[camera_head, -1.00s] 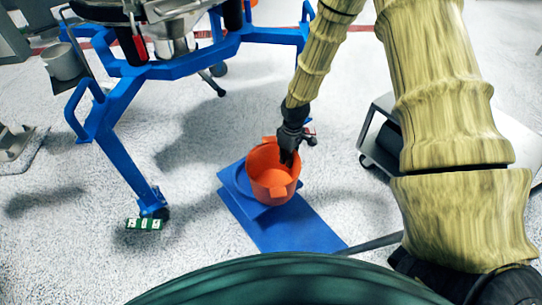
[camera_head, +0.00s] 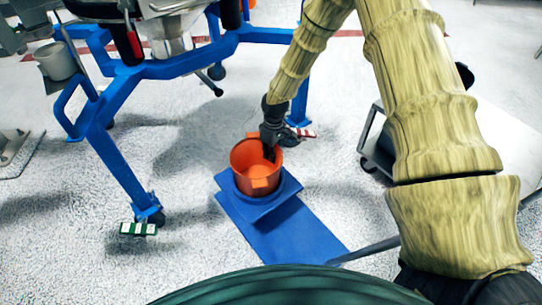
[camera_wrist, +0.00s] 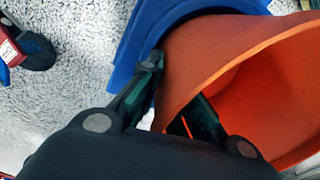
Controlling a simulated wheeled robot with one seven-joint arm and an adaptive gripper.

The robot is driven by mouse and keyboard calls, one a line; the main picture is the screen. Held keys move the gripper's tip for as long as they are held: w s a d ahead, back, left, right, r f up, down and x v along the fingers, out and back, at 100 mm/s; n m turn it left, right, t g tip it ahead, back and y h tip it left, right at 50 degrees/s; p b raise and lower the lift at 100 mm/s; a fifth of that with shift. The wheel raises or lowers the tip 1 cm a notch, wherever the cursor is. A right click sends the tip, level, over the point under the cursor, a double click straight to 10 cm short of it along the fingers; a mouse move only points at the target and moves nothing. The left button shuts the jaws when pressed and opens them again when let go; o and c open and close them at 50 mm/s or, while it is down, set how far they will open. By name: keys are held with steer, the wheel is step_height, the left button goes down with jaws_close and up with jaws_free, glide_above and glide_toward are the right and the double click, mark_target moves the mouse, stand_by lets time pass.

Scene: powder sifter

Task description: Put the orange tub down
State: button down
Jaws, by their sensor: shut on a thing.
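The orange tub (camera_head: 257,178) is upright over the round raised part of a blue platform (camera_head: 285,228) on the floor. I cannot tell whether its base touches the platform. My gripper (camera_head: 270,150) is at the tub's far right rim, shut on its wall. In the wrist view my gripper (camera_wrist: 172,105) has one finger outside and one inside the wall of the orange tub (camera_wrist: 215,60). The tub looks empty. A curved edge of the blue platform (camera_wrist: 150,28) shows behind the tub.
A blue wheeled frame (camera_head: 175,68) carrying the sifter stands at the back left, with a leg and caster left of the platform. A low grey cart (camera_head: 500,145) stands to the right. The speckled floor (camera_head: 190,215) between leg and platform is clear.

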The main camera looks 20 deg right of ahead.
steer(key=shift+r, duration=0.15)
steer(key=c, duration=1.6)
jaws_free()
steer(key=shift+c, duration=0.2)
step_height(320, 180, up, 12)
steer(key=p, duration=0.4)
steer(key=shift+w+d, duration=0.25)
steer(key=shift+d, duration=0.2)
